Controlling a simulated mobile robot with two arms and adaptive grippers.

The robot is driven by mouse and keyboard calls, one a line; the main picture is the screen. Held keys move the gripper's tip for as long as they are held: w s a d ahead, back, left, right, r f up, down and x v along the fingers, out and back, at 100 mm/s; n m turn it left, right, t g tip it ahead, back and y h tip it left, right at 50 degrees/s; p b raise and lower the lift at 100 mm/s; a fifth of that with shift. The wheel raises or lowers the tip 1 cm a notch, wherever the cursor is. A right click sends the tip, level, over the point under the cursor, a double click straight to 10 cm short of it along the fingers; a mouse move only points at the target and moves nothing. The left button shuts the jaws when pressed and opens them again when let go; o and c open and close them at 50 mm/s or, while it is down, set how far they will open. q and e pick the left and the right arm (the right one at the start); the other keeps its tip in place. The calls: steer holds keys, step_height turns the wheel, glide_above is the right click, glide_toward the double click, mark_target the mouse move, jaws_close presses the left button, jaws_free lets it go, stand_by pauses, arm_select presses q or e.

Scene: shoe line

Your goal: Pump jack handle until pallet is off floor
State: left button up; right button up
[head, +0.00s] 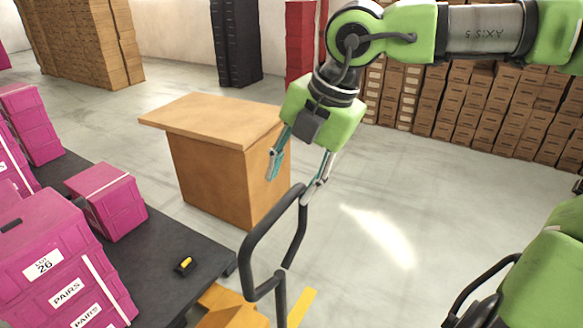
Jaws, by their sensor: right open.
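The jack handle (248,246) is a dark grey loop of bent tube at the lower middle. It rises from the orange pallet jack (230,310), which is mostly cut off by the bottom edge. My right gripper (295,172) hangs down above the loop with its fingers spread and nothing between them. Its right-hand finger overlaps the top corner of the loop; I cannot tell whether they touch. The dark pallet (205,262) lies at the lower left with pink boxes on it; its underside is hidden. My left gripper is not in view.
Pink boxes (60,268) stack up on the left, with a single pink box (108,200) near the middle. A small black and yellow object (184,265) lies on the pallet. A wooden counter (215,150) stands behind the handle. Brown boxes (480,105) line the back right; open floor lies right.

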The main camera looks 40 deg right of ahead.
mark_target(279, 208)
steer(key=shift+b+x, duration=1.6)
steer(key=shift+x, duration=3.25)
jaws_close()
